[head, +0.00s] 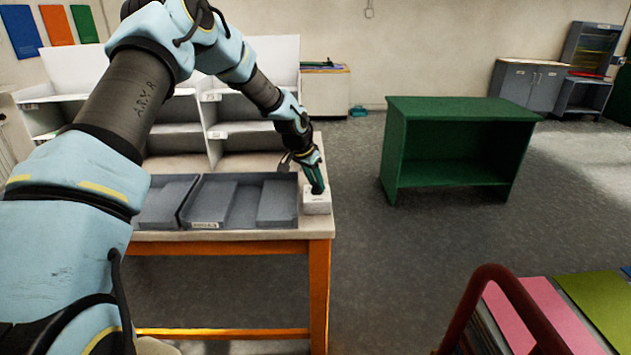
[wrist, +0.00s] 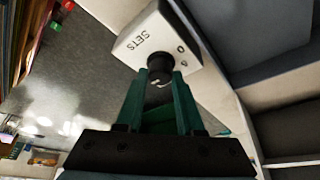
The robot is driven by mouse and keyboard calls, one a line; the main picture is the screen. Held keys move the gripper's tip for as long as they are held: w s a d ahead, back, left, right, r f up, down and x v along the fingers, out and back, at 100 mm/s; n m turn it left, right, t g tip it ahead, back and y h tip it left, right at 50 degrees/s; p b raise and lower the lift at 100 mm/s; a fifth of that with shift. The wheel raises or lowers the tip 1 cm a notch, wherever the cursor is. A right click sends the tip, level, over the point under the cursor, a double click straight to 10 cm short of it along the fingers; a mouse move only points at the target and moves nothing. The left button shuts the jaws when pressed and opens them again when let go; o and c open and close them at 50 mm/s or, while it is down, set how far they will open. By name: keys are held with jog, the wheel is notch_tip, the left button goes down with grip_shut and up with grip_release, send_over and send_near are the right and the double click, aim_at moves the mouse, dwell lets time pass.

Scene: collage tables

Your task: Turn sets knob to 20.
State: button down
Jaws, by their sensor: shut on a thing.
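The white sets box (head: 316,204) sits at the right front corner of the wooden table, beside the grey trays. In the wrist view the box (wrist: 147,42) shows the word SETS and some dial marks on its face. The black round sets knob (wrist: 160,66) sticks out of that face. My gripper (wrist: 160,78) is shut on the knob, with a green finger on each side of it. In the head view my gripper (head: 317,186) reaches down onto the box and hides the knob. The knob's exact setting cannot be read.
Grey trays (head: 210,224) lie left of the box, with a white shelf unit (head: 212,150) behind them. The table's right edge (head: 330,222) is close to the box. A green cabinet (head: 458,112) stands apart on the right, with open floor between.

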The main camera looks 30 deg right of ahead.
dwell(0.3)
jog(key=c, duration=0.5)
grip_release()
jog(key=shift+r, duration=0.1)
jog(key=b+v, duration=0.2)
jog(key=v, duration=0.8)
jog(key=shift+s+a+r, duration=0.1)
jog(key=shift+r, duration=0.2)
jog(key=s+a+n+y, duration=0.2)
jog(key=s+a+n, duration=0.1)
jog(key=a, duration=1)
jog(key=s+a+n+y, duration=0.15)
jog(key=a+n, duration=0.25)
jog(key=a, duration=0.8)
jog(key=s+a+n, duration=0.2)
jog(key=s+a, duration=0.2)
jog(key=a, duration=0.1)
jog(key=s+a+n, duration=0.2)
jog(key=s+a, duration=0.3)
jog(key=s+a+n, duration=0.2)
jog(key=s+a, duration=0.2)
jog(key=a, duration=0.1)
jog(key=shift+s+a+r+y, duration=0.2)
jog(key=shift+s+y, duration=0.1)
jog(key=shift+y, duration=0.05)
